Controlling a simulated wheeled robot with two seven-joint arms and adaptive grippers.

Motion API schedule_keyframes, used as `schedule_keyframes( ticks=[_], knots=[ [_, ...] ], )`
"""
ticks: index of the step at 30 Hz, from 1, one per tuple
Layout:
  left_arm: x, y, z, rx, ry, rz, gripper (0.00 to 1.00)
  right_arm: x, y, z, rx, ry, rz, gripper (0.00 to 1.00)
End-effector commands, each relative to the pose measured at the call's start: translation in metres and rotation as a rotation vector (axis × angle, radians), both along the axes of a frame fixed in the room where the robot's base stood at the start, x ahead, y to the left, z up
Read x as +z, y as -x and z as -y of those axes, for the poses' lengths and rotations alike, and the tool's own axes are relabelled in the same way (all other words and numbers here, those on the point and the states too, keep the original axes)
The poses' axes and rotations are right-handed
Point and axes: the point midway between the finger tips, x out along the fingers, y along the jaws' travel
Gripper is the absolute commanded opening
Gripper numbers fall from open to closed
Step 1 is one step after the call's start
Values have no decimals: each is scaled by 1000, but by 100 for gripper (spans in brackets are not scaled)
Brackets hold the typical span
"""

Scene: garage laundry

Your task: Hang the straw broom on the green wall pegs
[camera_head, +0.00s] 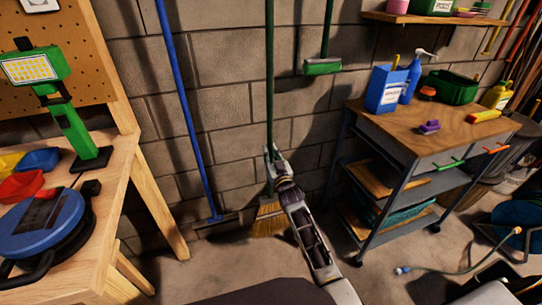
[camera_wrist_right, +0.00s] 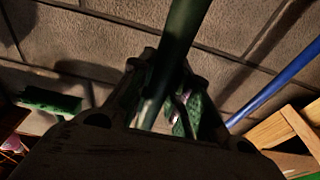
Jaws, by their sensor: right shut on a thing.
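The straw broom has a long dark green handle (camera_head: 270,70) and yellow straw bristles (camera_head: 268,222). It stands nearly upright in front of the block wall, bristles down, close to the floor; I cannot tell whether they touch it. My right gripper (camera_head: 271,154) is shut around the lower handle, above the bristles. In the right wrist view the handle (camera_wrist_right: 188,28) runs up from between the fingers (camera_wrist_right: 165,105). The green wall pegs cannot be made out in either view. My left gripper is out of view.
A green-headed brush (camera_head: 322,66) hangs on the wall right of the broom. A blue-handled tool (camera_head: 184,95) leans left of it. A wooden workbench (camera_head: 120,185) stands at left, a shelved cart (camera_head: 455,135) at right, and a hose (camera_head: 450,270) lies on the floor.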

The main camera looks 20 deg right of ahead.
Motion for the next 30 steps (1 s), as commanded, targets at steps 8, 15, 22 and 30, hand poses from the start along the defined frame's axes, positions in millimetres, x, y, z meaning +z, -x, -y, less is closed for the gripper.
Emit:
schedule_keyframes(
  ticks=[8, 15, 22, 30],
  knots=[
    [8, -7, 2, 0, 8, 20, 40, 1, -12, 0, 0, 0, 6, 0],
    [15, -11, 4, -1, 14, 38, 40, 0, -21, -1, 0, 0, 6, 0],
    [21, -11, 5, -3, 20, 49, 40, 0, -30, -1, 0, 0, 7, 0],
    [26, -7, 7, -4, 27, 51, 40, -1, -41, -1, 0, 0, 7, 0]
  ],
)
